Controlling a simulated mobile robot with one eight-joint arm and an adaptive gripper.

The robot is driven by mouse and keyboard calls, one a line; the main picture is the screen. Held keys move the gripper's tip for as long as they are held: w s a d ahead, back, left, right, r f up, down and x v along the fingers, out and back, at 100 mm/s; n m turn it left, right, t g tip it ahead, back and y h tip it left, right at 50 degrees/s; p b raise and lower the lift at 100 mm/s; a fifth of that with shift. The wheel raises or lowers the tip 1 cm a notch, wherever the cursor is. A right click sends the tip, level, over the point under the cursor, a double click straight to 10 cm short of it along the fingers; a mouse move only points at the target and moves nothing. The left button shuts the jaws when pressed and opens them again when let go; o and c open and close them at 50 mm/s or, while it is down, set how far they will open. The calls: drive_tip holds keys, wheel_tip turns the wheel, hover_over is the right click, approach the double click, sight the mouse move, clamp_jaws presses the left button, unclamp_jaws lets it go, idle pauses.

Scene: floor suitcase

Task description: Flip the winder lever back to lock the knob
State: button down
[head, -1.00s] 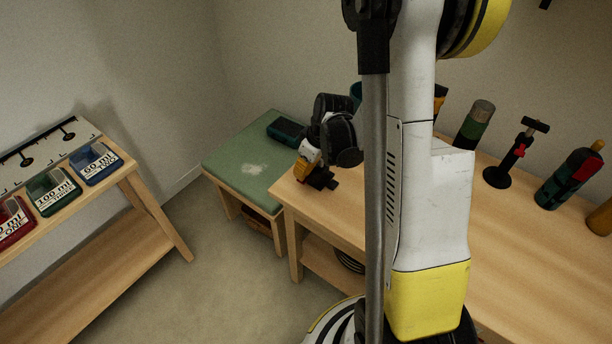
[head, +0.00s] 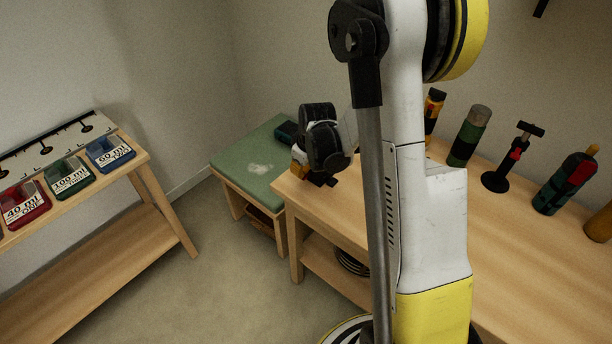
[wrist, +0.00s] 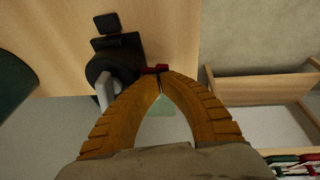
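In the wrist view, a black winder (wrist: 112,62) with a round dark body and squarish black pieces stands near the wooden table's edge. A pale grey bar (wrist: 105,92) and a small red part (wrist: 150,68) show on it; I cannot tell which is the lever. My gripper (wrist: 160,80) has brown ribbed fingers with tips together, right at the red part; whether they touch it is unclear. In the head view my arm hides most of the winder; black flat pieces (head: 325,180) show at the table corner, with my gripper (head: 299,164) just above, mostly hidden.
A green-topped bench (head: 250,165) stands left of the wooden table (head: 330,218). A black stand with a red collar (head: 505,165) and several bottles stand on the table's right part. A shelf (head: 150,170) with labelled bins is at far left. Floor between is clear.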

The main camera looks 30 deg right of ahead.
drive_tip(key=shift+s+a+f, duration=0.1)
drive_tip(key=shift+f, duration=0.15)
drive_tip(key=shift+a+f+b, duration=0.2)
drive_tip(key=shift+f+b, duration=0.05)
drive_tip(key=shift+b, duration=0.25)
drive_tip(key=shift+d+r, duration=0.1)
drive_tip(key=shift+d, duration=0.05)
drive_tip(key=shift+w+d+r, duration=0.25)
drive_tip(key=shift+d, duration=0.3)
idle(0.3)
